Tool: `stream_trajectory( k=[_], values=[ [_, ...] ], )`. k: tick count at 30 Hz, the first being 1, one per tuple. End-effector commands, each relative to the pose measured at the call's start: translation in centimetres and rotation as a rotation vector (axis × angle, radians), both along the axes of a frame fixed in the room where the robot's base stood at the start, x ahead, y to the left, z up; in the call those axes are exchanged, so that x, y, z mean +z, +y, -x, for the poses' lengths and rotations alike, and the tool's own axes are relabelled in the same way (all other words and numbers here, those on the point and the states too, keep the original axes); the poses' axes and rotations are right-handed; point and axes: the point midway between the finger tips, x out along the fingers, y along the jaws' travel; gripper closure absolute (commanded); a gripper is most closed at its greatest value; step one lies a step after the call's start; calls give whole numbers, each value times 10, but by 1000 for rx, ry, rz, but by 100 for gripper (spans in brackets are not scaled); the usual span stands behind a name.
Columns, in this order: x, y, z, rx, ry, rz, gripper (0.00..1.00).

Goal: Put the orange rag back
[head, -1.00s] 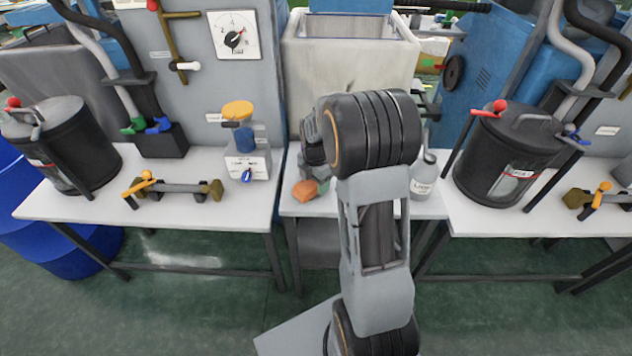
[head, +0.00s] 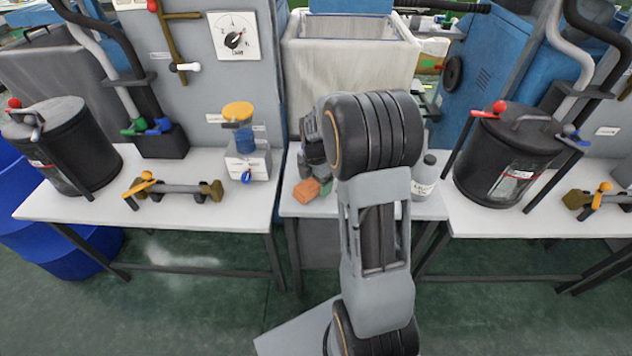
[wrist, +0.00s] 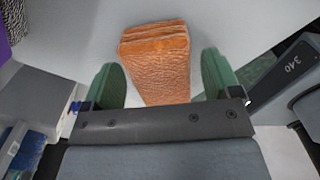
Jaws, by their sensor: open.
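The orange rag (head: 306,191) is a folded, wrinkled block on the middle white table, left of my arm in the head view. In the wrist view the orange rag (wrist: 157,62) lies ahead of and partly between the two green fingers of my gripper (wrist: 163,82). The gripper is open, with gaps on both sides of the rag, and I cannot see it touching. In the head view my arm hides most of the gripper and part of the table.
A labelled bottle (head: 424,178) stands on the middle table just right of my arm. Black drums stand on the left table (head: 62,145) and right table (head: 507,155). A white box with a blue knob (head: 247,165) sits left of the rag. A pale bin (head: 350,75) stands behind.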

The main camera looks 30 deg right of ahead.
Motion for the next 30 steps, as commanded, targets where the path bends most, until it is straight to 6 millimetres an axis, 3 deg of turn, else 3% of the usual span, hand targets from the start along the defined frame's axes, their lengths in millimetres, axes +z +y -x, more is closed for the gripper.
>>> stream_trajectory(
  k=[12,22,26,30],
  values=[
    [80,0,-1,0,-4,1,17],
    [113,4,3,-36,-8,2,17],
    [125,19,18,-217,-35,4,17],
    [136,45,49,-572,-86,-10,17]
  ],
)
